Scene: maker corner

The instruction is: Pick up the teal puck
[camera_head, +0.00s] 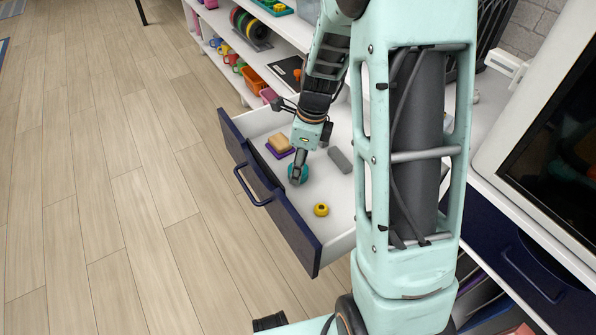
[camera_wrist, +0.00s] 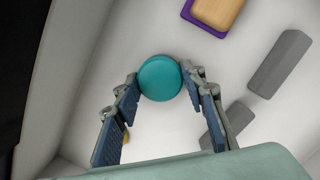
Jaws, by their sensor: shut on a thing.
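The teal puck (camera_head: 298,175) is a round disc inside the open drawer, near its front. In the wrist view the puck (camera_wrist: 160,78) sits between the two fingertips of my gripper (camera_wrist: 161,84), with a finger against each side. My gripper (camera_head: 299,167) reaches down into the drawer and is shut on the puck. I cannot tell whether the puck touches the drawer floor or is slightly raised.
White shelves (camera_head: 222,42) stand behind. Wooden floor (camera_head: 110,200) is clear at left.

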